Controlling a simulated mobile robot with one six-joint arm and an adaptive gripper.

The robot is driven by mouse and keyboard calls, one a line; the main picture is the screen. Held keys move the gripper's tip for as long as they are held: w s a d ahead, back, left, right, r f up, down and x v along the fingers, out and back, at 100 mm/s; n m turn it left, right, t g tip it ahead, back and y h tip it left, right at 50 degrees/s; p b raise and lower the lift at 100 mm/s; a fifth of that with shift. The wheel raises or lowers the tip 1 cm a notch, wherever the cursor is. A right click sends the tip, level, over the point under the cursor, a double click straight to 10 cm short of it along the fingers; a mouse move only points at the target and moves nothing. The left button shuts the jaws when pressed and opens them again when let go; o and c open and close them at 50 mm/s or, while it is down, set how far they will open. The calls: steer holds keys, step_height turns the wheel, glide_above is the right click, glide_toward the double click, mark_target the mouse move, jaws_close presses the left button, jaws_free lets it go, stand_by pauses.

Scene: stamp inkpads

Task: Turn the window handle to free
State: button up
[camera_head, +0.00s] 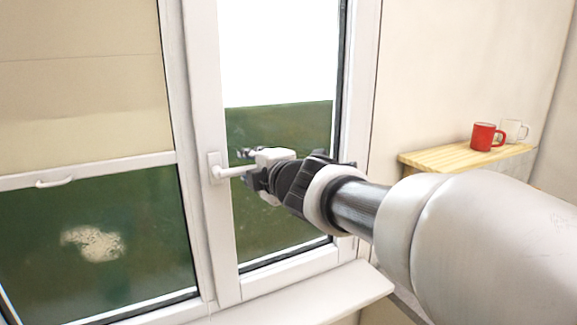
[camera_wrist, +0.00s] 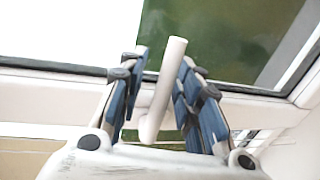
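The white window handle (camera_head: 232,172) sits on the frame of the right-hand window sash and points right, about horizontal, from its base plate (camera_head: 214,168). My gripper (camera_head: 252,166) reaches in from the right at the free end of the handle. In the wrist view the handle (camera_wrist: 165,85) stands between the two dark blue finger pads of my gripper (camera_wrist: 165,62). A gap shows between the handle and the left finger. The handle lies close to the right finger; I cannot tell if they touch. The fingers are open around it.
The white sash frame (camera_head: 201,130) and glass lie just behind the gripper. A sill (camera_head: 310,302) runs below. A blind (camera_head: 80,85) with a small pull handle (camera_head: 55,183) covers the upper left window.

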steer(key=shift+s+d, duration=0.1)
steer(key=v, duration=1.1)
steer(key=shift+s+d, duration=0.2)
steer(key=shift+s, duration=0.1)
steer(key=shift+r, duration=0.1)
